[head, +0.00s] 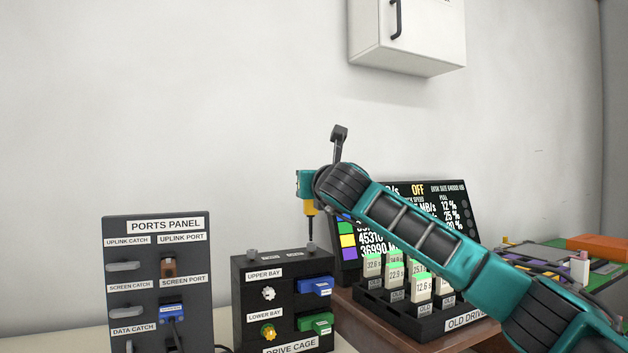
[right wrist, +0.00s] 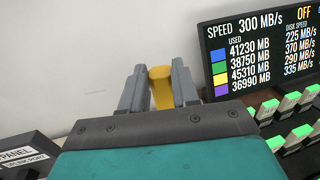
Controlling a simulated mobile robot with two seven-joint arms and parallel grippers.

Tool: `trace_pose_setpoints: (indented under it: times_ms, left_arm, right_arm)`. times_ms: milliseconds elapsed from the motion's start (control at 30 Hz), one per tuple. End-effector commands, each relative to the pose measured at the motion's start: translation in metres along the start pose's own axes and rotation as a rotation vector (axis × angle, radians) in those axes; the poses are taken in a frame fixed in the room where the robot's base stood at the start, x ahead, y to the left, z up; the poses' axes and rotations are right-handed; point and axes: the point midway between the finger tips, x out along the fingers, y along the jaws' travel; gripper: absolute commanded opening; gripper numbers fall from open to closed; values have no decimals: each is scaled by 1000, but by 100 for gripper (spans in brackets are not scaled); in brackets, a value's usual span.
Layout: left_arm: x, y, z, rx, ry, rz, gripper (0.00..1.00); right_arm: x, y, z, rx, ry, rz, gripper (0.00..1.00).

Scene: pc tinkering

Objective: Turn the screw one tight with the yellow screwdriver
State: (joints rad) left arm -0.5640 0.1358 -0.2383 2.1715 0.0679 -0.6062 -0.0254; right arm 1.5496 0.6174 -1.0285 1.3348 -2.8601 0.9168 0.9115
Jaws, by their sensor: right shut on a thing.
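My right gripper (head: 308,198) points down above the drive cage (head: 240,300). It is shut on the yellow screwdriver (head: 309,208), whose dark shaft hangs upright over the right end of the cage top. In the right wrist view, the yellow handle (right wrist: 161,88) sits between the two grey fingers (right wrist: 158,97). Below the shaft, a small grey screw head (head: 311,246) stands on the cage top; I cannot tell whether the tip touches it. Another grey screw head (head: 252,252) is at the left end. The top labels are too small to read. My left gripper is out of view.
The ports panel (head: 115,280) stands left of the cage. A monitor (head: 346,265) and the old drives rack (head: 400,318) are behind and right, near my forearm. A white wall cabinet (head: 420,42) hangs above.

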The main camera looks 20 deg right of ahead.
Motion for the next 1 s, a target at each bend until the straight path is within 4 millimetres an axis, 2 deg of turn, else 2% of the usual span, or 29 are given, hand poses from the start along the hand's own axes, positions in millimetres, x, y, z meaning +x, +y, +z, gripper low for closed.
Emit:
trace_pose_setpoints:
  times_ms: [633,667,900,1000]
  left_arm:
    - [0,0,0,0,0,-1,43]
    - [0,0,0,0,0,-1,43]
    - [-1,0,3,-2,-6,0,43]
    - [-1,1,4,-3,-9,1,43]
  right_arm:
    - [0,-1,-15,1,2,0,0]
    - [0,-1,-16,1,2,0,31]
    - [0,-1,-15,2,2,0,54]
    - [0,-1,-15,1,2,0,60]
